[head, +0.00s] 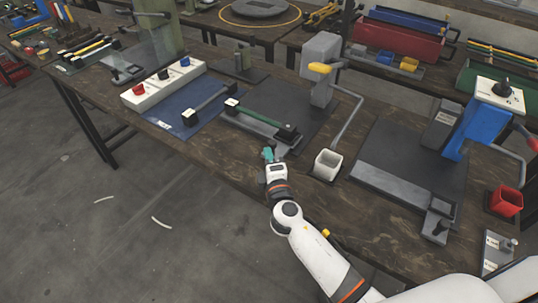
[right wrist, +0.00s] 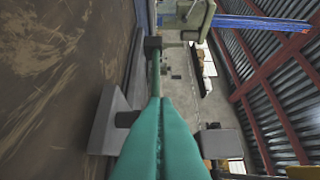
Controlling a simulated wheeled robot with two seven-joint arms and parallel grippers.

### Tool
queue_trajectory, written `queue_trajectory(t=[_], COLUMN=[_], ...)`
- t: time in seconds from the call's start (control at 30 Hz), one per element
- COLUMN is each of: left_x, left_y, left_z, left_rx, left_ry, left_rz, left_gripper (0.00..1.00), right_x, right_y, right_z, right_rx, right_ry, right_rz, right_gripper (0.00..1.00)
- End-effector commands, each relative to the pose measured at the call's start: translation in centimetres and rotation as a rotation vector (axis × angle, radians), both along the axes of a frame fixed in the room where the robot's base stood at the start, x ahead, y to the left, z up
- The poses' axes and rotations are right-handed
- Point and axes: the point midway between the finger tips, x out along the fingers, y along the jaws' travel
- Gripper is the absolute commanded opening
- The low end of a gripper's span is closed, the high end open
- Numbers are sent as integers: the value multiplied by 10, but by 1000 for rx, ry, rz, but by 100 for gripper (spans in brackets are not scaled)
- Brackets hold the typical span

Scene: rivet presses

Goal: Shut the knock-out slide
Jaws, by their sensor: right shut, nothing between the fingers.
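The grey press (head: 320,55) with a yellow-tipped lever stands on a dark plate. At its front edge lies a slide-like bar with green parts (head: 262,121) and a dark block at its near right end. I cannot tell for sure that this is the knock-out slide. My right gripper (head: 269,154) is shut and empty, just in front of that near end; contact is unclear. In the right wrist view its teal fingers (right wrist: 160,105) are together. My left gripper is out of view.
A white bin (head: 327,165) stands right of my gripper. Farther right are a blue press (head: 477,118) with a grey bar in front and a red bin (head: 506,201). A blue mat (head: 203,122) and a white button box (head: 165,85) lie left. Floor is open before the bench.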

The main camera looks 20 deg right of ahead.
Motion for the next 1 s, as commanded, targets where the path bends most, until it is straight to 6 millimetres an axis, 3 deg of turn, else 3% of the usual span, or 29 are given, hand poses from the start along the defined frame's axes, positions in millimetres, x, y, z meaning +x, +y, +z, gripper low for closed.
queue_trajectory(t=[0.27, 0.63, 1.0], left_x=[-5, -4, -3], left_y=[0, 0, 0], left_z=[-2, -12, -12], left_rx=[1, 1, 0], left_ry=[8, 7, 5], left_rz=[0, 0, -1], left_gripper=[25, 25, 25], right_x=[3, 46, 48], right_y=[-5, -59, -63], right_z=[-1, -1, 0], right_rx=[-2, -3, -1], right_ry=[-1, -1, 0], right_rz=[-1, -1, 0], right_gripper=[0, 0, 0])
